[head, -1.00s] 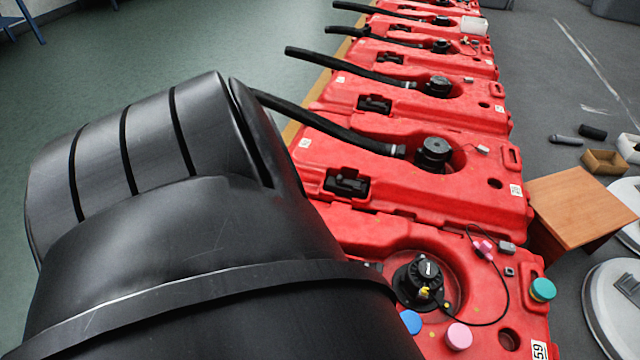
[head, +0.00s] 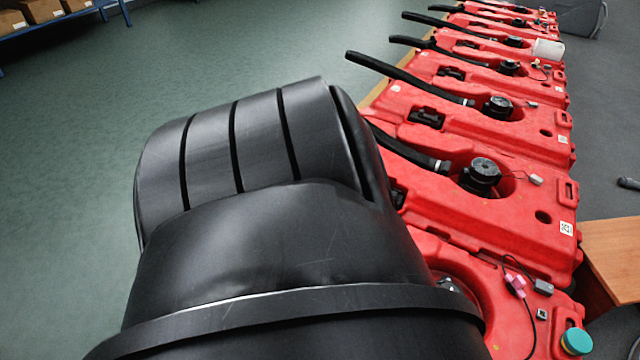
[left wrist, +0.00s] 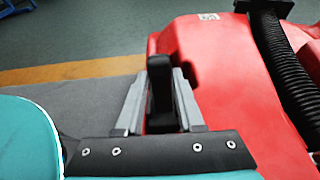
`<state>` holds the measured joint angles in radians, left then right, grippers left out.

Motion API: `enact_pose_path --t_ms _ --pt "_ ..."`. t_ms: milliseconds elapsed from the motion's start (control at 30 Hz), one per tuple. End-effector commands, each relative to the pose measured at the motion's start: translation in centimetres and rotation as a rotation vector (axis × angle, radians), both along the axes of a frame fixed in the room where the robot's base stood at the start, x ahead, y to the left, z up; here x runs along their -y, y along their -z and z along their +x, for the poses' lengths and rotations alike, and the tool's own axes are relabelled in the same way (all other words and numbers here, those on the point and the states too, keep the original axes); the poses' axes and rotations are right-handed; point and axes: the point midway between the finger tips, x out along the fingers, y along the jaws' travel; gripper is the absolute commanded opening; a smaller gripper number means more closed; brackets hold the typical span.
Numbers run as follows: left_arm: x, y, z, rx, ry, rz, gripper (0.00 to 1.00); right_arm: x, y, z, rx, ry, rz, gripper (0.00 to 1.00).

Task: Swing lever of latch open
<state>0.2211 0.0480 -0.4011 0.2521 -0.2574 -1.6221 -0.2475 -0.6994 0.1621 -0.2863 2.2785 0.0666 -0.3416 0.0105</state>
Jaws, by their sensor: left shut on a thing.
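In the left wrist view, the black latch lever (left wrist: 160,88) stands upright against the side of a red tank (left wrist: 225,90). The two grey fingers of my left gripper (left wrist: 162,84) are on either side of the lever and shut on it. The lever's lower end is hidden by the gripper's black palm. In the head view, my dark arm covers the lower left and middle, and the latch and left gripper cannot be seen there. My right gripper is in neither current view.
A row of red tanks (head: 460,205) with black hoses (head: 405,78) runs away to the upper right. A ribbed black hose (left wrist: 280,60) lies right of the lever. A wooden table (head: 612,250) stands at right. Green floor (head: 240,60) at left is clear, with a blue shelf (head: 60,18) behind.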

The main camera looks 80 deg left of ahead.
Motion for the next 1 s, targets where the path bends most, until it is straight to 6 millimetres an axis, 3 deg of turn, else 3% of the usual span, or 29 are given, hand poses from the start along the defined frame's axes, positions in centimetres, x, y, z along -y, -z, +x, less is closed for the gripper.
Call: enact_pose_path --t_ms 333,367,600,1000 --pt "-0.02 0.04 -0.08 -0.001 0.0 0.0 0.0 -0.02 0.02 -0.01 0.001 -0.001 0.001 1.0" --pt "-0.02 0.04 -0.09 -0.001 0.0 0.0 0.4 -0.01 0.02 -0.01 0.001 0.0 0.0 1.0" --pt "-0.02 0.02 -0.05 -0.001 0.0 0.001 0.67 0.0 0.02 -0.02 0.001 0.0 0.0 1.0" --pt "0.69 -0.35 0.84 0.002 0.0 -0.001 0.68 0.02 0.14 -0.1 -0.01 -0.001 -0.005 1.0"
